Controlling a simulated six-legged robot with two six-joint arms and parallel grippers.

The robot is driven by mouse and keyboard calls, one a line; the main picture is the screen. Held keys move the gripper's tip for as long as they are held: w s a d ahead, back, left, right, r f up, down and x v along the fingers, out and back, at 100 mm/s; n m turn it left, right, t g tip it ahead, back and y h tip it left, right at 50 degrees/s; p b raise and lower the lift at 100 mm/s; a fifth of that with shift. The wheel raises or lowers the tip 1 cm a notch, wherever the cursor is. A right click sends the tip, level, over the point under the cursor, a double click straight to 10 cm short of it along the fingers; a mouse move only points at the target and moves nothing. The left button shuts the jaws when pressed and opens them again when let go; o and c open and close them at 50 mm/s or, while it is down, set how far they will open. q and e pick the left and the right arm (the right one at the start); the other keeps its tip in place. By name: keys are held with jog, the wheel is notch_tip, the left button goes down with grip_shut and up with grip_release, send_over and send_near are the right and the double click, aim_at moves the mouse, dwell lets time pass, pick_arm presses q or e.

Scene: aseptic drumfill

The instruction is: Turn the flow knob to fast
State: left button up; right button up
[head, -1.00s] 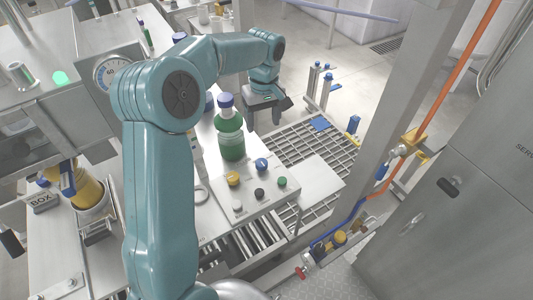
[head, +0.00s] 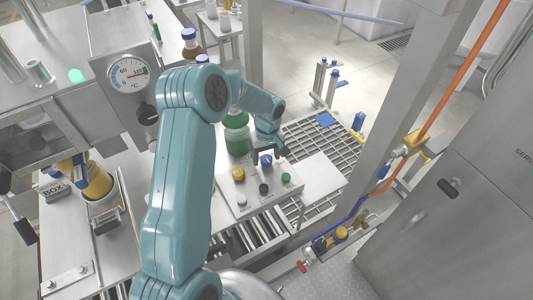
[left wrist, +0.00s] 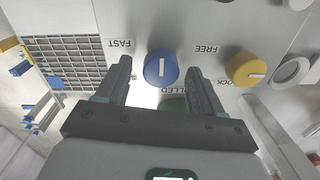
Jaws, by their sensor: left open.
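The blue knob (head: 266,160) sits on the sloped control panel (head: 222,203), by my left gripper (head: 270,150). In the left wrist view the blue knob (left wrist: 161,68) has a white pointer line running up and down the picture. The word FAST, upside down, is printed to its upper left. My left gripper (left wrist: 158,64) is open, one finger on each side of the blue knob, with gaps visible. I cannot tell how high the fingertips are above the panel. My right gripper is out of view.
A yellow knob (left wrist: 246,69), near the words FREE and LOCK, sits close to the right finger. Black (head: 264,189), green (head: 286,177) and white (head: 241,200) buttons are also on the panel. A green bottle (head: 236,138) stands just behind it.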

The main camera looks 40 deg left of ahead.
pick_arm(q)
jog(key=shift+s+d, duration=0.1)
jog(key=shift+s, duration=0.05)
jog(key=shift+r, duration=0.1)
jog(key=shift+c, duration=0.6)
jog(key=c, duration=0.9)
jog(key=shift+c, duration=0.2)
